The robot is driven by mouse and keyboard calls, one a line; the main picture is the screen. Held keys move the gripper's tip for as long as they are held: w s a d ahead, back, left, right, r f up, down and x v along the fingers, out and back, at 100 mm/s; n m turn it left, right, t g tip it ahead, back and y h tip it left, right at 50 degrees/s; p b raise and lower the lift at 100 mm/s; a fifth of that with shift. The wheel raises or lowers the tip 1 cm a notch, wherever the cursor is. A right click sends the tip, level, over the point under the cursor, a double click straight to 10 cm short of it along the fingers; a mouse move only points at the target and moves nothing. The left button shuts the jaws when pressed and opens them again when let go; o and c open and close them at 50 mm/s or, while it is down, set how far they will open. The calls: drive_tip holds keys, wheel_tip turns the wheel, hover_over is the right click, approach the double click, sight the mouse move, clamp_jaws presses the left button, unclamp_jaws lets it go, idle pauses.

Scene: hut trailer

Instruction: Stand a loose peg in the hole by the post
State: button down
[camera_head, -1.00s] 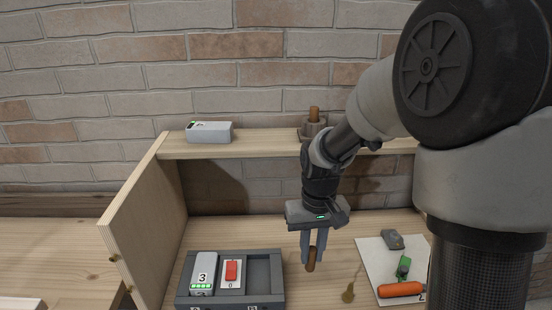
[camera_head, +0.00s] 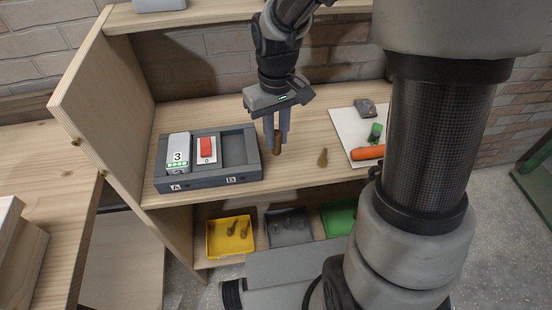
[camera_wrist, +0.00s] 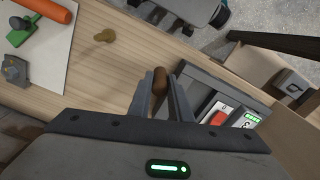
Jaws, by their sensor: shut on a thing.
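My gripper (camera_head: 279,138) is shut on a brown rounded peg (camera_head: 277,146). The peg hangs point-down between the fingers, over the bench just right of the grey dock. In the wrist view the peg (camera_wrist: 160,80) shows between the two fingertips; whether its tip touches the bench I cannot tell. A small yellow-brown peg-like piece (camera_head: 323,157) lies on the bench to the right of my gripper; it also shows in the wrist view (camera_wrist: 105,35). The post and its hole are not clearly in view now.
The grey dock (camera_head: 170,184) holds a white block (camera_head: 178,149) and a red-switch piece (camera_head: 207,150); its right bay is empty. A white sheet (camera_head: 344,122) carries an orange tool (camera_head: 368,152) and small items. Yellow (camera_head: 211,240), grey (camera_head: 291,242) and green trays (camera_head: 332,229) sit below.

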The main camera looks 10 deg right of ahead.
sight(277, 153)
drive_tip(key=shift+f+b, duration=0.35)
drive_tip(key=shift+f, duration=2.85)
drive_tip(key=shift+f, duration=0.1)
drive_tip(key=shift+f, duration=0.15)
drive_tip(key=c, duration=1.6)
unclamp_jaws()
drive_tip(key=shift+r, duration=0.2)
